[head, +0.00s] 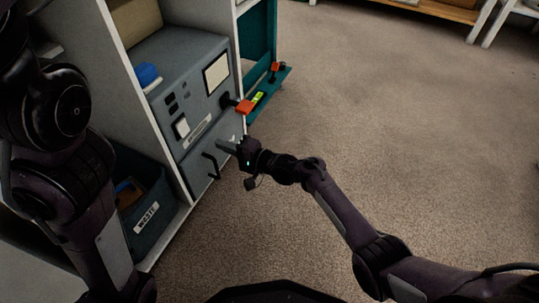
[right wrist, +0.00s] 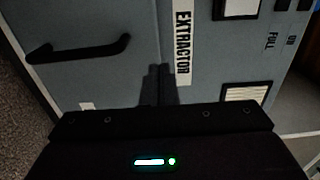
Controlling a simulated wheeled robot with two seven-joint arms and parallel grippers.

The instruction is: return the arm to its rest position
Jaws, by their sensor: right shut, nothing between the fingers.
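My right arm reaches in from the lower right in the head view. Its gripper (head: 226,146) is shut and empty, in front of the grey extractor cabinet (head: 200,62). The closed fingers also show in the right wrist view (right wrist: 159,84), pointing at the cabinet front beside the EXTRACTOR label (right wrist: 183,42). I cannot tell whether the fingertips touch the front. The black bar handle (head: 211,165) is just below the gripper, and it shows at upper left in the right wrist view (right wrist: 80,48). My left arm hangs at the left; its gripper is not in view.
An orange-red handle (head: 244,106) sticks out of the cabinet above the gripper. A dark bin labelled WASTE (head: 146,217) stands low at left. A teal shelf unit (head: 258,33) stands behind. Open carpet (head: 400,110) lies to the right.

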